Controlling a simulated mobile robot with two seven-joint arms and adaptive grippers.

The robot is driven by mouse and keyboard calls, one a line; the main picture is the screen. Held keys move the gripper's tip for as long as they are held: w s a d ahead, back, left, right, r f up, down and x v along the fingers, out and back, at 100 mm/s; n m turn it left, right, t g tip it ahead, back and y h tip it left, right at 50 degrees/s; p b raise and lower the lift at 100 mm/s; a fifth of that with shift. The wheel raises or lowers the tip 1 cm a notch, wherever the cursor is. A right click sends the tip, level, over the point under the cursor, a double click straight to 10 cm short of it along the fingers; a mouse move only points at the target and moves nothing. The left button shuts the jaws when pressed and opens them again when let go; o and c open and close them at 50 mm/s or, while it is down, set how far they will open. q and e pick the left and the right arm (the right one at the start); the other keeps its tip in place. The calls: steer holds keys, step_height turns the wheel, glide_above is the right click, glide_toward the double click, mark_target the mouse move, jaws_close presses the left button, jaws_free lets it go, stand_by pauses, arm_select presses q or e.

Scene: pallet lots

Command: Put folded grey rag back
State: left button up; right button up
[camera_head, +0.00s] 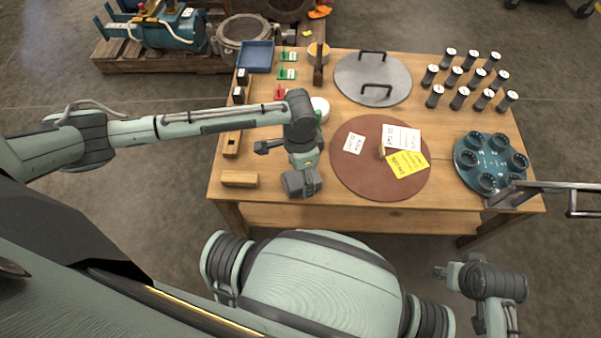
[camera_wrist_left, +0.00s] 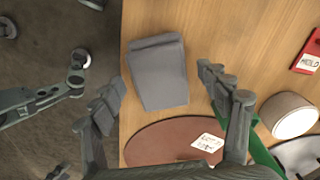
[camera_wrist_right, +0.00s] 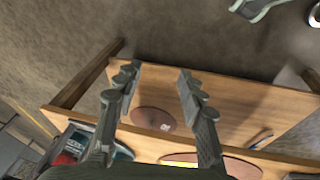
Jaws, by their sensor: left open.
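The folded grey rag (camera_head: 302,182) lies on the wooden table near its front edge, just left of the round red-brown mat. In the left wrist view the rag (camera_wrist_left: 158,72) shows as a flat grey fold between my left fingers. My left gripper (camera_head: 290,160) is open and points down over the rag. The fingers (camera_wrist_left: 162,82) stand on either side of it in that view; I cannot tell whether they touch it. My right gripper (camera_head: 455,268) is off the front of the table, low at the right; its fingers (camera_wrist_right: 157,75) are apart and empty.
The red-brown mat (camera_head: 350,185) bears white and yellow notes. A grey disc with handles (camera_head: 345,75), several dark-bodied canisters (camera_head: 457,98) and a teal holder (camera_head: 490,160) fill the back and right. A wooden block (camera_head: 240,179) lies left of the rag; a blue tray (camera_head: 255,44) stands at the back left.

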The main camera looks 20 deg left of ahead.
mark_target(300, 177)
arm_select(q)
step_height(300, 177, up, 12)
steer(key=p, duration=0.1)
steer(key=shift+p, duration=0.3)
arm_select(e)
step_height(300, 177, down, 4)
steer(key=shift+s+r, duration=0.15)
steer(key=shift+r, duration=0.05)
